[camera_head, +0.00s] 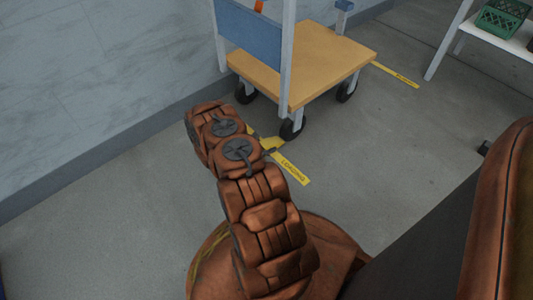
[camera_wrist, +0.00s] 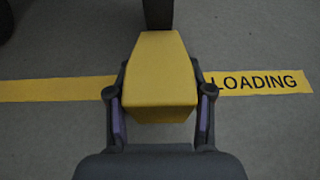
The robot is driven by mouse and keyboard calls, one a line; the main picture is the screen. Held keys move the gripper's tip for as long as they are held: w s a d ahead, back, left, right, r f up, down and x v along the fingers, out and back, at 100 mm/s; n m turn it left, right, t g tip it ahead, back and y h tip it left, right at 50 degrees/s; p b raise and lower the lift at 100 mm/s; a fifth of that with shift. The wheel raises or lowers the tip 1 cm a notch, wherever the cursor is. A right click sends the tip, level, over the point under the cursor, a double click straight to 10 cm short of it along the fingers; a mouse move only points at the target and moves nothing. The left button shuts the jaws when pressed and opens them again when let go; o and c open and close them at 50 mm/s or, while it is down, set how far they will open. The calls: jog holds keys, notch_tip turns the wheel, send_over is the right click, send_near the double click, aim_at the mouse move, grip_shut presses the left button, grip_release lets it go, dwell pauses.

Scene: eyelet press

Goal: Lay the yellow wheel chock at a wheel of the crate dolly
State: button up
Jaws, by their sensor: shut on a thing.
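My gripper (camera_wrist: 159,95) is shut on the yellow wheel chock (camera_wrist: 160,70), with a finger on each side of it. The chock's narrow end points at a dark wheel (camera_wrist: 158,12) at the top of the wrist view. I cannot tell whether chock and wheel touch, or whether the chock rests on the floor. In the head view a small part of the chock (camera_head: 272,143) shows beyond my arm, close to the near front wheel (camera_head: 291,129) of the crate dolly (camera_head: 305,60). My arm hides the gripper there.
Yellow floor tape marked LOADING (camera_wrist: 262,82) runs beneath the chock. Another dolly wheel (camera_head: 245,93) stands left, near the wall (camera_head: 110,75). A white shelf with a green crate (camera_head: 502,18) is at the top right.

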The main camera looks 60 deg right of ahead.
jog(key=shift+a+f+b, duration=0.1)
jog(key=shift+f+b, duration=0.6)
jog(key=shift+f, duration=1)
jog(key=shift+f, duration=0.2)
jog(key=o, duration=1.4)
jog(key=shift+c, duration=0.2)
